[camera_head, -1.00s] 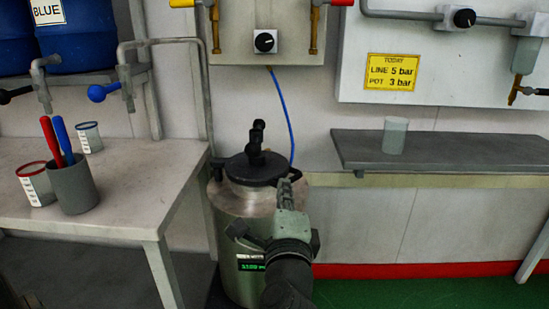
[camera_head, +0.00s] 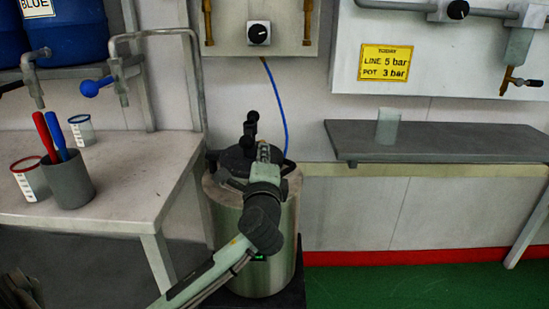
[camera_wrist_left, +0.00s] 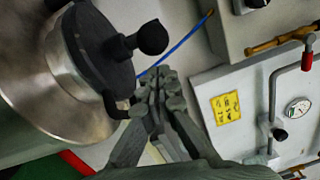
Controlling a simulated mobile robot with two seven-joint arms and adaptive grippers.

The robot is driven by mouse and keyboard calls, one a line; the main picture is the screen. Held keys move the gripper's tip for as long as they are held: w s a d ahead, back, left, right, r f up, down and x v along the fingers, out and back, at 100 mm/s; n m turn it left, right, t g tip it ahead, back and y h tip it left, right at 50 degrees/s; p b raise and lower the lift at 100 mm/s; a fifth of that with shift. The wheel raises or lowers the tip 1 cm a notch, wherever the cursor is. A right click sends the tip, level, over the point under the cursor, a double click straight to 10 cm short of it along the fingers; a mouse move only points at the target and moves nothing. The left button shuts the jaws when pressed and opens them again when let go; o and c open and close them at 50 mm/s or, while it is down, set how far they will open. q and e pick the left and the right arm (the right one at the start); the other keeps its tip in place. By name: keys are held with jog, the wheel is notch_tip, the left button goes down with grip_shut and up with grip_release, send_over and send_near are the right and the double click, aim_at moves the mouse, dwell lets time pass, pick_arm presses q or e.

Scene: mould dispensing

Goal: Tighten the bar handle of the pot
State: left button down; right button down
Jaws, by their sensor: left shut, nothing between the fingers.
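The pot (camera_head: 226,230) is a steel cylinder with a dark lid (camera_head: 233,160). Its black bar handle (camera_head: 250,128) stands up from the lid. In the left wrist view the bar handle (camera_wrist_left: 152,38) ends in a round knob, on the dark lid (camera_wrist_left: 92,50). My left gripper (camera_head: 264,150) is in front of the lid, close below the bar handle. In the left wrist view my left gripper (camera_wrist_left: 160,75) has its fingertips together and empty, beside the lid's rim and apart from the knob. My left forearm and wrist hide part of the pot's front. My right gripper is not seen.
A table (camera_head: 120,195) at left holds a grey cup (camera_head: 69,182) with red and blue sticks and labelled tubs. A blue hose (camera_head: 279,105) runs behind the pot. A grey shelf (camera_head: 450,145) at right holds a clear cup (camera_head: 387,127). Green floor at right is clear.

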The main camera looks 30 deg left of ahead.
pick_arm(q)
jog(key=shift+s+a+r, duration=0.1)
jog(key=shift+s+a, duration=0.05)
jog(key=shift+a, duration=0.25)
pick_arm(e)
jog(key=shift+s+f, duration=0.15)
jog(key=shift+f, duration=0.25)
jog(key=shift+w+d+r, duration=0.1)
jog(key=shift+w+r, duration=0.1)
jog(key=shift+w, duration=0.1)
pick_arm(q)
jog(key=shift+s+a+m+t+h, duration=0.3)
jog(key=shift+m+t+h, duration=0.1)
jog(key=shift+h, duration=0.2)
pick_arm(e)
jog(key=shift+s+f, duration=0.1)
